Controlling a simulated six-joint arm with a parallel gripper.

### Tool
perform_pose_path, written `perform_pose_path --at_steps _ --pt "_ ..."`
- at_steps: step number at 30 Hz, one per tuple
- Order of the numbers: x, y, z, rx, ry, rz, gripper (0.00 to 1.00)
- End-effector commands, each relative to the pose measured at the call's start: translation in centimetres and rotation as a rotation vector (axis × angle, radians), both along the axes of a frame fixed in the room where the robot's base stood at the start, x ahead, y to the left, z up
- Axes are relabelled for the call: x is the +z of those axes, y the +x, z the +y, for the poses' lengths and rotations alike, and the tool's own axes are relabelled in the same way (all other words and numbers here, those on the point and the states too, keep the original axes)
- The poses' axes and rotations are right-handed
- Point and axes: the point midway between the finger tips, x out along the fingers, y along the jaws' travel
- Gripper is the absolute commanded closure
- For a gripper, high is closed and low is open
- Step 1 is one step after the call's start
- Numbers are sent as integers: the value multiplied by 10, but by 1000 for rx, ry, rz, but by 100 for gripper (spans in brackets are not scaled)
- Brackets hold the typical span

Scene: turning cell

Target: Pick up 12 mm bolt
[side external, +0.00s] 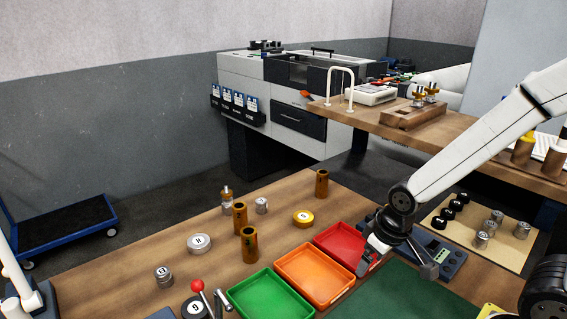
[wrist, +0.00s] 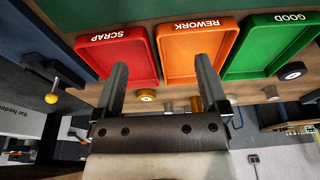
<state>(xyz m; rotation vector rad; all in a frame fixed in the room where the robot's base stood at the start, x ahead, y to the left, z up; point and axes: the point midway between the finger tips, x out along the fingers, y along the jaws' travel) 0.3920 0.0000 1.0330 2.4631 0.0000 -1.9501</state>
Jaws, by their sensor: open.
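No part in view can be picked out for certain as the 12 mm bolt. My gripper (side external: 382,247) is at the right end of the red tray (side external: 341,243) in the side view, with its fingertips partly hard to make out. In the wrist view my gripper (wrist: 162,62) has its two dark fingers wide apart with nothing held between them. Past the fingers lie the red SCRAP tray (wrist: 112,58) and the orange REWORK tray (wrist: 190,68). Small metal parts on the bench are too small there to name.
The green tray (side external: 263,297) is beside the orange one. Brass cylinders (side external: 249,245), a silver disc (side external: 199,244) and a gold disc (side external: 303,217) stand on the wooden bench. Black and silver parts (side external: 481,240) stand on a beige mat at the right. A raised shelf (side external: 450,130) is behind.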

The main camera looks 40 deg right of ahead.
Motion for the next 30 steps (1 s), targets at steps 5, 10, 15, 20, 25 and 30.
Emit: perform_pose_path --at_steps 5,10,15,20,25,30 --pt "0 4 -1 19 -7 -8 7" --pt "2 22 -4 127 -49 -48 7" --pt "5 60 -11 357 -146 -128 7" --pt "10 106 -17 641 -283 -221 7" --pt "14 154 -21 948 -450 -312 7" --pt "18 198 -23 1248 -636 -392 7"
